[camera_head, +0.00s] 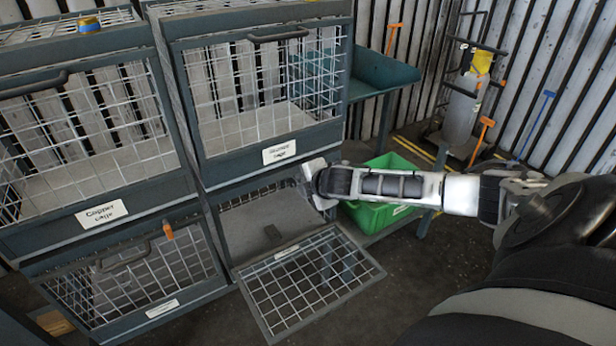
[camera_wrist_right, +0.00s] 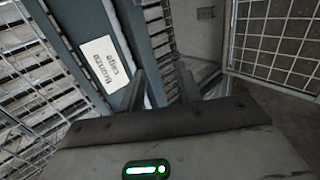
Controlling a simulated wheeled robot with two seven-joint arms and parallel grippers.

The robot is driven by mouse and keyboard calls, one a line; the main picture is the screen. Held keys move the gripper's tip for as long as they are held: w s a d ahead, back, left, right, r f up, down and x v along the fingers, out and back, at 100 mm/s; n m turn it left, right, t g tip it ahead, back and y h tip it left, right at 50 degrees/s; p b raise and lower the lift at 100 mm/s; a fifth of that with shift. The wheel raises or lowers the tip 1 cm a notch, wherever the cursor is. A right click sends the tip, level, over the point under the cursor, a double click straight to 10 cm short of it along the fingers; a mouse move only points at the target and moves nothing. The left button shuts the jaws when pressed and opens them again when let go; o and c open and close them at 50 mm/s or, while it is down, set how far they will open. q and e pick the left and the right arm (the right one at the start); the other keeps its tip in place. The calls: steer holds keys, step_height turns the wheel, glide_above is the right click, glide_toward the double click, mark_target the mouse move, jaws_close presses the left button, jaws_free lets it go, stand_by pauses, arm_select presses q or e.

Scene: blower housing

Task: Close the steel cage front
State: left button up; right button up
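The lower right cage (camera_head: 262,225) has its mesh front (camera_head: 308,283) swung down and lying open, low in front of the cage. A small label on that front is too small to read, so I cannot confirm that it is the steel cage. The front's mesh also shows at the right of the right wrist view (camera_wrist_right: 275,40). My right gripper (camera_head: 318,187) is at the upper right of the open cage, above the lowered front. In the right wrist view its two fingers (camera_wrist_right: 163,82) stand apart with nothing seen between them. My left gripper is not in view.
The bronze cage (camera_head: 262,90) above, the copper cage (camera_head: 85,150) and the lower left cage (camera_head: 135,280) have their fronts shut. A green bin (camera_head: 372,215) stands right of the open cage, behind my right arm. A cylinder on a trolley (camera_head: 462,115) stands at the back.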

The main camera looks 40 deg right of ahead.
steer(key=shift+s+a+r, duration=0.1)
steer(key=shift+s+r, duration=0.25)
steer(key=shift+r, duration=0.5)
steer(key=shift+s+a+r, duration=0.1)
steer(key=shift+s+r, duration=0.2)
steer(key=shift+r, duration=0.55)
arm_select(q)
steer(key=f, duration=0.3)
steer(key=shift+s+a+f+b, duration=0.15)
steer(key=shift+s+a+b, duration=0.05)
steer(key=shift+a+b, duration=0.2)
arm_select(e)
steer(key=v, duration=1.6)
steer(key=shift+d, duration=0.15)
steer(key=shift+c, duration=0.3)
